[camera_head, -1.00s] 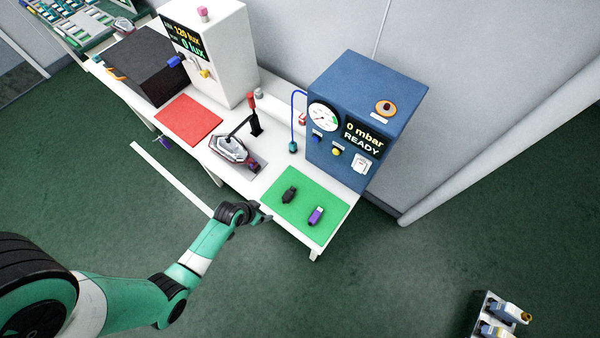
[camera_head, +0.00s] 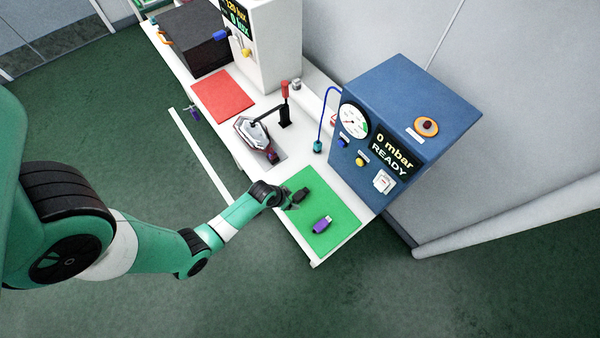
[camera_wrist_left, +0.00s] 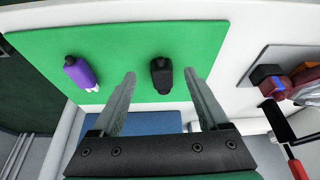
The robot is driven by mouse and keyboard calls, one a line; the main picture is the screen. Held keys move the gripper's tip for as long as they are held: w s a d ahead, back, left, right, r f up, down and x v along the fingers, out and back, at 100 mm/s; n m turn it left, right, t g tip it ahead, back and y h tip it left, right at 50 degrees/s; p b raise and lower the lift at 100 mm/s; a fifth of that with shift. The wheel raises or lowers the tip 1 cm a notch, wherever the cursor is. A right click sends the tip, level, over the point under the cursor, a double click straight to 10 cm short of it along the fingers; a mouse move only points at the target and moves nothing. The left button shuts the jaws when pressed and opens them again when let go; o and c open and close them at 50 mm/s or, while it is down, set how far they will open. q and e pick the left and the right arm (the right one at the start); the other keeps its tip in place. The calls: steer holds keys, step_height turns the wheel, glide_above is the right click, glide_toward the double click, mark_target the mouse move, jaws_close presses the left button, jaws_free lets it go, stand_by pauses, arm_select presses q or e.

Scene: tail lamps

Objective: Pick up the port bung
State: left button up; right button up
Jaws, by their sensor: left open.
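A black plug-like piece (camera_head: 301,195) lies on the green mat (camera_head: 342,206); it also shows in the left wrist view (camera_wrist_left: 161,74). A purple piece with a white end (camera_head: 322,224) lies on the same mat, and shows at the left in the wrist view (camera_wrist_left: 80,72). I cannot tell by look alone which is the port bung. My left gripper (camera_head: 292,205) is open and empty beside the black piece at the mat's edge. In the wrist view, the black piece appears between its fingertips (camera_wrist_left: 160,80). My right gripper is not in view.
A blue test box (camera_head: 400,110) with a gauge and "0 mbar READY" display stands behind the mat. A lamp (camera_head: 256,138) sits in a fixture with a red-handled clamp (camera_head: 285,95). A red mat (camera_head: 225,97) lies farther left. The green mat is otherwise clear.

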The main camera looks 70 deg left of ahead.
mark_target(295, 198)
arm_select(q)
steer(key=x, duration=0.1)
steer(key=b+x, duration=0.1)
steer(key=x, duration=0.1)
steer(key=b+x, duration=0.1)
steer(key=x, duration=0.1)
steer(key=shift+w+a+r, duration=0.15)
steer(key=shift+w+a, duration=0.1)
steer(key=shift+w, duration=0.1)
steer(key=shift+c, duration=0.3)
jaws_close()
